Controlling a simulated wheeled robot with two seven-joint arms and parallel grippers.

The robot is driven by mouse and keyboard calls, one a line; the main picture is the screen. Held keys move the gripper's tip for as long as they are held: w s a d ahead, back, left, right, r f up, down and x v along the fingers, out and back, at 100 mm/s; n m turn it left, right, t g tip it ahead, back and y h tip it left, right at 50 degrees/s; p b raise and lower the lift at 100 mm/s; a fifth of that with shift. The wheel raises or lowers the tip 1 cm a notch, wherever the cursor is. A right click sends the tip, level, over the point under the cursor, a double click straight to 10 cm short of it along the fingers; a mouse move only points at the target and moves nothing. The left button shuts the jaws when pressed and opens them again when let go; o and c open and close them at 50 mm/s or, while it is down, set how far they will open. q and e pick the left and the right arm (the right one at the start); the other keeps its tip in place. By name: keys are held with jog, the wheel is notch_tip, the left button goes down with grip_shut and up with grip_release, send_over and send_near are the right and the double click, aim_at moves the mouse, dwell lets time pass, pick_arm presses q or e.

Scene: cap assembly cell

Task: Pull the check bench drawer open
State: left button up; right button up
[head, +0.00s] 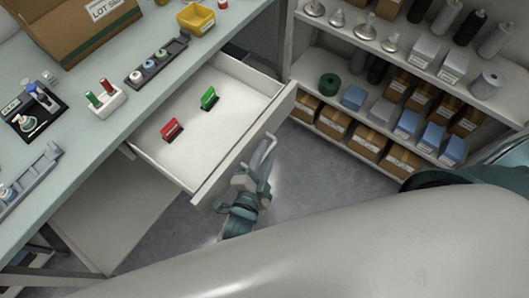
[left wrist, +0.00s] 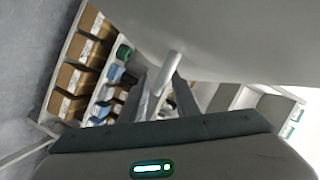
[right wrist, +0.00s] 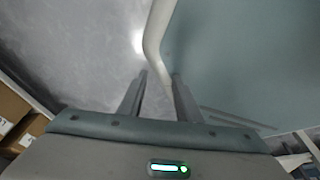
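The check bench drawer (head: 215,118) is pulled well out from under the bench top in the head view. Its front panel (head: 222,176) carries a pale bar handle (head: 267,149). My left gripper (head: 246,181) is at the lower end of this handle. In the left wrist view a pale rod, apparently the handle (left wrist: 170,68), shows between the spread fingers of my left gripper (left wrist: 160,88), with a gap beside it. My right gripper (right wrist: 160,85) is open and empty in the right wrist view; it cannot be made out in the head view.
A red piece (head: 172,129) and a green piece (head: 209,98) lie in the drawer. The bench top (head: 75,133) holds trays, a yellow bin (head: 196,18) and a cardboard box (head: 75,25). A stocked shelf unit (head: 330,135) stands right. Floor (head: 310,185) before the drawer is clear.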

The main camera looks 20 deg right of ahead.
pick_arm(q)
jog(key=shift+s+a, duration=0.1)
